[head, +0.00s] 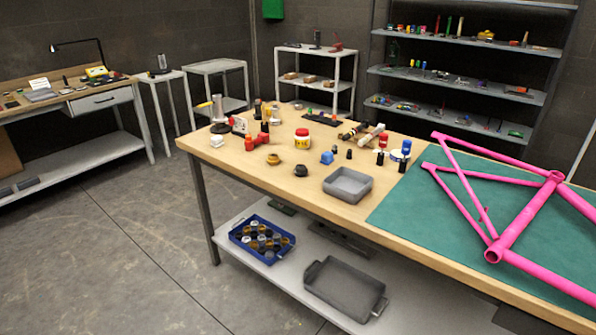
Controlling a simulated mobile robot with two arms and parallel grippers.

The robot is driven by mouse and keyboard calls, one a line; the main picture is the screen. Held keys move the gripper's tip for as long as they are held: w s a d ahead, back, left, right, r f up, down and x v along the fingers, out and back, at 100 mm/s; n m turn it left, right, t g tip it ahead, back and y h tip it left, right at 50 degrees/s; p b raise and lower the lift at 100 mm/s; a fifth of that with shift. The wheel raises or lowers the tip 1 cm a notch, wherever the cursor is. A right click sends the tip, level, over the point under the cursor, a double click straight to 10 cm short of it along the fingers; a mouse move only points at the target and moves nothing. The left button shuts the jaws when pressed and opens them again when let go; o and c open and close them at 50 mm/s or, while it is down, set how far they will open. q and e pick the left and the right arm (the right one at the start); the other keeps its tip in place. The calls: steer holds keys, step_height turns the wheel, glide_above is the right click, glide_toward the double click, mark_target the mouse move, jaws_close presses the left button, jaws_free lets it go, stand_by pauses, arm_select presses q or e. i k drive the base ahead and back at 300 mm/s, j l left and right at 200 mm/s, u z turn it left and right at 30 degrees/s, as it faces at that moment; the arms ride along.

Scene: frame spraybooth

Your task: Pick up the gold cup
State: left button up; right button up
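A small gold cup (273,159) stands on the wooden tabletop (235,165) of the middle workbench, near its front left part. A similar dark cup (301,171) stands just to its right and nearer the front edge. The two are apart. Several gold, dark and pale cups or caps lie in a blue crate (287,256) on the bench's lower shelf; they are too small to tell apart. Neither of my grippers shows in the head view.
A red-lidded jar (302,139), red dumbbell-like parts (256,142) and a blue object (327,158) stand near the gold cup. A grey tray (348,185) and a pink frame (495,215) on a green mat (405,210) are to the right. The floor at the front left is clear.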

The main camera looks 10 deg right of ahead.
mark_target(273, 159)
steer(key=z, duration=1.95)
steer(key=u, duration=1.75)
steer(key=i+j+z, duration=0.1)
steer(key=z, duration=0.5)
steer(key=i+j+z, duration=0.4)
steer(key=j, duration=0.3)
steer(key=i+j+z, duration=0.15)
steer(key=j, duration=0.25)
steer(key=i+j+z, duration=0.2)
steer(key=j, duration=0.2)
